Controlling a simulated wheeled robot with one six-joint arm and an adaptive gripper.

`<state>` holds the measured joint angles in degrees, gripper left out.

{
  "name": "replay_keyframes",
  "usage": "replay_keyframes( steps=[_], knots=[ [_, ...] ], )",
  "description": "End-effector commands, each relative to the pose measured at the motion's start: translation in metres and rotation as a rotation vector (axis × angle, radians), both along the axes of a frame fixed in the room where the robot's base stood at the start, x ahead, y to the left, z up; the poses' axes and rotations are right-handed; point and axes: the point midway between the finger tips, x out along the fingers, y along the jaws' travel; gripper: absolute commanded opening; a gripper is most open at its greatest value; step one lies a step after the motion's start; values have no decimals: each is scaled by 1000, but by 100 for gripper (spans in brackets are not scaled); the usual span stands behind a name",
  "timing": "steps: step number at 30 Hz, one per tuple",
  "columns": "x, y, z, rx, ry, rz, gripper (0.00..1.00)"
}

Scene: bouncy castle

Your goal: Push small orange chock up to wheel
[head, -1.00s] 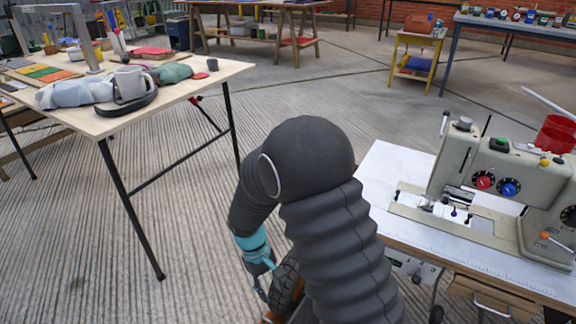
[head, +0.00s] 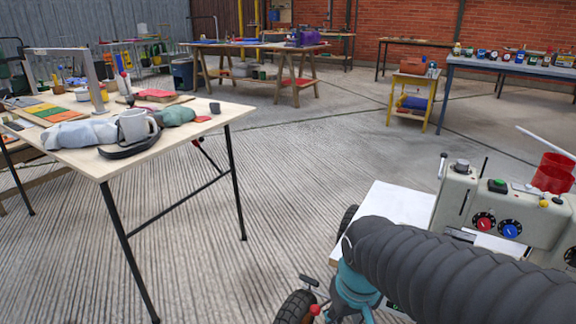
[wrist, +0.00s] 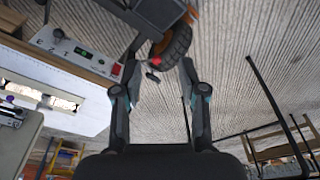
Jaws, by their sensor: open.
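In the wrist view my gripper (wrist: 160,66) is open, its two dark fingers apart with nothing between them. Beyond the fingertips is a black treaded wheel (wrist: 172,45). A small orange patch (wrist: 190,14) shows beside the wheel at the top edge; I cannot tell whether it is the orange chock. I cannot make out the chock there, and my arm hides part of the floor.
A sewing machine (head: 490,215) stands on a white-topped table (head: 400,203) at right, close to my arm.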

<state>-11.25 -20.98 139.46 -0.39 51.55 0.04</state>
Motion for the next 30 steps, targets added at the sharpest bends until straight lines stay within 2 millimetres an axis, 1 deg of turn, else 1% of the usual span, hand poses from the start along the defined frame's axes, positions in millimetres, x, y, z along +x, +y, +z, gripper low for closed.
replay_keyframes(
  steps=[1,6,12,14,15,17,18,19,20,30],
  knots=[
    [-8,-8,10,9,-38,-25,42],
    [-27,-28,36,30,-155,-93,42],
    [-40,-45,66,39,-280,-157,42],
    [-42,-48,72,40,-302,-171,42],
    [-43,-50,74,40,-313,-180,37],
    [-44,-53,76,38,-321,-191,22],
    [-43,-54,76,38,-318,-197,12],
    [-43,-54,76,37,-317,-198,4],
    [-43,-55,76,38,-317,-199,0],
    [-43,-54,75,37,-316,-197,0]
  ],
)
